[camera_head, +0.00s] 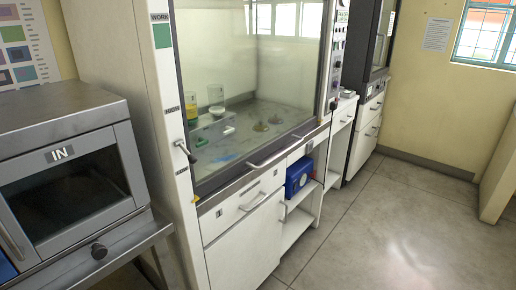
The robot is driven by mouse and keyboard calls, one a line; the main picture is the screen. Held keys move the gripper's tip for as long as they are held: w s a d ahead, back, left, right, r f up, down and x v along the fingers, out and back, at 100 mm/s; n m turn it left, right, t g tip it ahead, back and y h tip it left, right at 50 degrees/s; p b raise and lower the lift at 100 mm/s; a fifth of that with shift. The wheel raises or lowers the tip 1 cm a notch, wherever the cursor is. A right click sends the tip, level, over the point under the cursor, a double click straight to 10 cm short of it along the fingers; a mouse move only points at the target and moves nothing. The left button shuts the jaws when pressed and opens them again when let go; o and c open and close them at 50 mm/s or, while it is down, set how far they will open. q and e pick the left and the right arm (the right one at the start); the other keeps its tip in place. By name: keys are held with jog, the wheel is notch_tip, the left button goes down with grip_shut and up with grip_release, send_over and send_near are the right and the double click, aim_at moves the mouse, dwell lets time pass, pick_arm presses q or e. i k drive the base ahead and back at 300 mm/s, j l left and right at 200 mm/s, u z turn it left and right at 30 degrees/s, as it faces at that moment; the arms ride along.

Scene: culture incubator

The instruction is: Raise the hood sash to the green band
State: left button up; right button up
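The fume hood's glass sash (262,65) stands in the middle of the camera_head view. It appears low, with its dark bottom rail (232,186) close above the white cabinet fronts. The green band (162,35) is high on the hood's white left post, under a "WORK" label (160,17). A second small label (172,109) sits lower on that post. A lever with a dark end (186,151) sticks out near the sash's lower left. Neither of my grippers is in view.
A metal box marked "IN" (59,154) stands on a metal shelf at the left. Beakers (216,100) stand inside the hood. A blue box (298,177) sits on an open shelf below. Clear grey floor (400,225) lies at the right.

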aim_at(207, 185)
jog(key=i+l+u, duration=0.3)
jog(key=l+u, duration=0.3)
jog(key=i+l+u, duration=0.3)
jog(key=l+u, duration=0.3)
jog(key=k+l, duration=0.05)
jog(key=l, duration=0.05)
